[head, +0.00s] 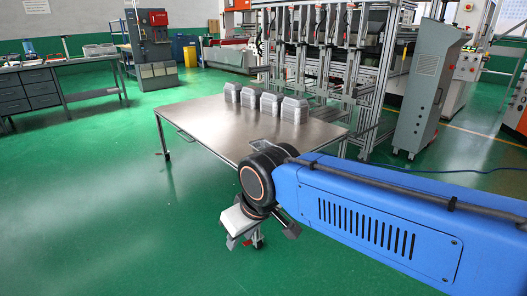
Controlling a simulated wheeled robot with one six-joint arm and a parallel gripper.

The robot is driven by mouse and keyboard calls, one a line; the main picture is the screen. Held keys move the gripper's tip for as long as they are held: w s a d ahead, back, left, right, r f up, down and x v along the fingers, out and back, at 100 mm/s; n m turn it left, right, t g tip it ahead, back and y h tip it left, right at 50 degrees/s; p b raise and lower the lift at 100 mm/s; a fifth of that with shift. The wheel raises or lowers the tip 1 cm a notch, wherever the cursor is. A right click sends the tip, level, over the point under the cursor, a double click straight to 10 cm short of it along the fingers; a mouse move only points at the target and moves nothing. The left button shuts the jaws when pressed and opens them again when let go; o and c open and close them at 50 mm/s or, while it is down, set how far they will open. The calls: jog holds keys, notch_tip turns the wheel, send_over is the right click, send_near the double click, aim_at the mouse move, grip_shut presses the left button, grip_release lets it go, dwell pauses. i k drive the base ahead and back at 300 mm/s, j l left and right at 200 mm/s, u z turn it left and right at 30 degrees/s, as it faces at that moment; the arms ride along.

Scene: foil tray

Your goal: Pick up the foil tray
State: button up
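Several silvery foil trays, or stacks of them, stand in a row at the back of a metal table; one is the right-hand one (294,109) and another is at the left end (232,92). A thin pale rounded outline, perhaps a shallow foil tray (266,141), lies on the table's near part, partly hidden behind my arm. My gripper (243,241) hangs below my wrist, in front of the table's near edge and apart from the silvery objects. Its fingers are small and partly hidden, so I cannot tell whether they are open or hold anything.
The metal table (200,122) is bare across its left and middle. A machine frame (330,60) stands close behind it, with a grey cabinet (425,90) to the right. A workbench (60,75) is at the far left. The green floor at left is clear.

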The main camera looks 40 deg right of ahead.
aim_at(258, 146)
jog(key=u, duration=10.55)
